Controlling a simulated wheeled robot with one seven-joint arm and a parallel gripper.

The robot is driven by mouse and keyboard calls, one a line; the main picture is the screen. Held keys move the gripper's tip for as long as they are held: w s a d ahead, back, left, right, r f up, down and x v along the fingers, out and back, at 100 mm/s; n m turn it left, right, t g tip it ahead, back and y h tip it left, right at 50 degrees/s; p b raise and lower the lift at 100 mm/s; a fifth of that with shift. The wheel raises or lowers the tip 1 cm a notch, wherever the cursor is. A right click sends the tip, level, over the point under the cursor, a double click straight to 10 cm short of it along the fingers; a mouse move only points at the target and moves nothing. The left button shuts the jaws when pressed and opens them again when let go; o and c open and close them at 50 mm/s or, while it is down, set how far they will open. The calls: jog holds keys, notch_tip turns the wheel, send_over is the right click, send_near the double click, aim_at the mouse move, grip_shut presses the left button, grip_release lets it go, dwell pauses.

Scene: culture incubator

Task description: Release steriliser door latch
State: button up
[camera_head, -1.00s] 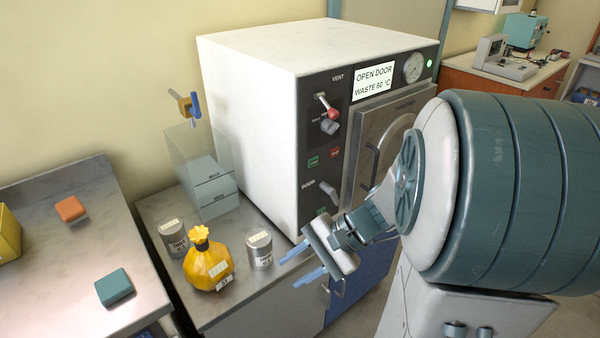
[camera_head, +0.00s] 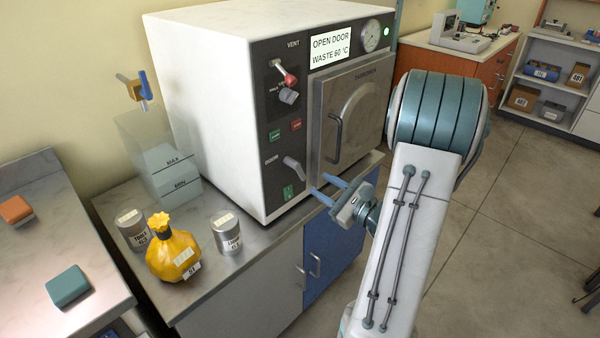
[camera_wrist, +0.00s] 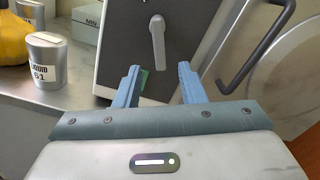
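The steriliser (camera_head: 230,110) is a white box with a dark front panel, standing on the counter. Its metal door (camera_head: 352,115) looks closed and carries a dark bar handle (camera_head: 336,138). A grey lever (camera_head: 293,168), which looks like the door latch, sits low on the panel left of the door. In the wrist view the lever (camera_wrist: 157,42) hangs nearly upright, ahead of my fingers and between them in the picture. My gripper (camera_head: 325,187) is open and empty, in front of the panel's lower right, apart from the lever. It also shows in the wrist view (camera_wrist: 160,85).
A display (camera_head: 331,48) reads "OPEN DOOR WASTE 60 °C". A yellow bag (camera_head: 173,250) and two metal canisters (camera_head: 226,235) stand on the counter at left. Blue cabinet doors (camera_head: 335,230) are below.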

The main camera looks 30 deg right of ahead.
aim_at(302, 173)
jog(key=x, duration=0.8)
jog(key=shift+w+a+f, duration=0.1)
jog(key=shift+w+a, duration=0.05)
jog(key=shift+w, duration=0.25)
grip_shut()
